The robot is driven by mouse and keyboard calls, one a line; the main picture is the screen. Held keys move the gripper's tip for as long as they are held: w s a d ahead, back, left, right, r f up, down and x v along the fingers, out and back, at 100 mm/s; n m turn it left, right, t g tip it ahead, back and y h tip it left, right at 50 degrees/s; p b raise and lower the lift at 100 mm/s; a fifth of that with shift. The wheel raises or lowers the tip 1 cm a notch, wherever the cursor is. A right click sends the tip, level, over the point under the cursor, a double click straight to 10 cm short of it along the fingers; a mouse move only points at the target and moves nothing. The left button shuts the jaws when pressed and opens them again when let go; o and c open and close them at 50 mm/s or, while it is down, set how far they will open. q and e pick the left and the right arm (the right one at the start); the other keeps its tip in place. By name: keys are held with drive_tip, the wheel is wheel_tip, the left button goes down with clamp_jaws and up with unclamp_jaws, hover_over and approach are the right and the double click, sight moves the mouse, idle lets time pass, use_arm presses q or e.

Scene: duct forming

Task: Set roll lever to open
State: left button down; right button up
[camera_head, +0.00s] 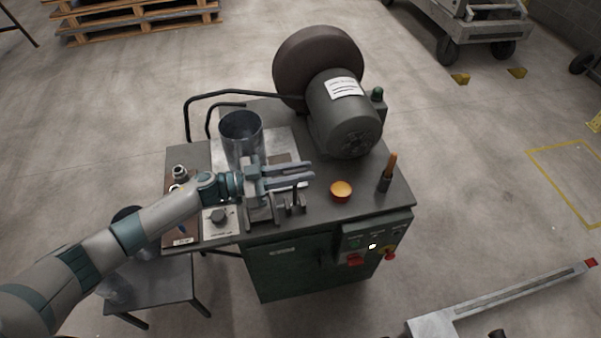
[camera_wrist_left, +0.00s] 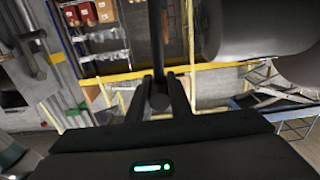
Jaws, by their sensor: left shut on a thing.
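My left gripper (camera_head: 312,172) reaches over the green-fronted machine bench from the left, its fingers pointing right. In the left wrist view, its two fingers (camera_wrist_left: 160,90) are shut on the roll lever (camera_wrist_left: 157,45), a dark upright rod with a rounded end between the fingertips. In the head view the gripper covers the lever, so its angle cannot be told there. Small dark roll parts (camera_head: 292,204) show just below the fingers. My right gripper is not in view.
A metal duct cylinder (camera_head: 241,135) stands behind the gripper. A large grey motor (camera_head: 345,120) is at the back. A red switch (camera_head: 355,260) is on the bench front.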

use_arm(q)
drive_tip(key=c, duration=1.6)
unclamp_jaws()
drive_tip(key=shift+a, duration=0.1)
drive_tip(key=b+v, duration=0.6)
drive_tip(key=v, duration=1.1)
drive_tip(key=shift+a, duration=0.15)
